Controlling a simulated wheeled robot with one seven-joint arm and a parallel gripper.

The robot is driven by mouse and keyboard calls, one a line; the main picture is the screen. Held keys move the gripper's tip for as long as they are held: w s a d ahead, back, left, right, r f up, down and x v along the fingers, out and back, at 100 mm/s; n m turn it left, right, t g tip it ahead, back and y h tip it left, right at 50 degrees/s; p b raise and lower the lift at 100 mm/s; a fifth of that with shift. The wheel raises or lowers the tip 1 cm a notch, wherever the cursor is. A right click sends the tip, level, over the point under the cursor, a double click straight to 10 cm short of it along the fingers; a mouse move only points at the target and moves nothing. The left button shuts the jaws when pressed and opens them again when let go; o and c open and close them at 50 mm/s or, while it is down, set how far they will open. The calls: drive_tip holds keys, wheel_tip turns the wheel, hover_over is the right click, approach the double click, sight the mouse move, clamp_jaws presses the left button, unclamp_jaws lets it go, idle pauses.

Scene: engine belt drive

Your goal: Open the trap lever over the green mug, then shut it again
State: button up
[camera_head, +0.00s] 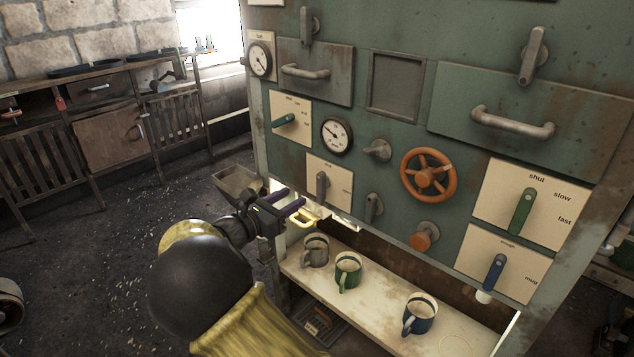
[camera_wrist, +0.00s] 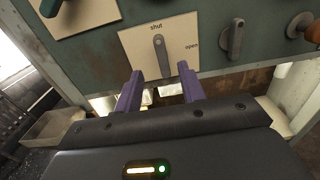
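A grey lever (camera_head: 322,185) sits upright on a cream plate marked "shut" at the top and "open" at the right; it also shows in the wrist view (camera_wrist: 161,55), under the word "shut". The green mug (camera_head: 348,270) stands on the pale shelf below the panel, between a grey mug (camera_head: 316,250) and a blue mug (camera_head: 420,313). My gripper (camera_head: 291,198) is open and empty, left of and below the lever. In the wrist view its purple fingers (camera_wrist: 161,72) appear either side of the lever's lower end, apparently without touching it.
A plain grey lever (camera_head: 373,207) is right of the plate, near an orange handwheel (camera_head: 428,175) and an orange knob (camera_head: 425,236). Green (camera_head: 522,212) and blue (camera_head: 495,272) levers sit further right. A metal bin (camera_head: 238,183) stands left of the panel.

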sight(319, 181)
drive_tip(key=x, duration=1)
drive_tip(key=shift+w+p, duration=0.1)
drive_tip(key=shift+p, duration=0.2)
clamp_jaws()
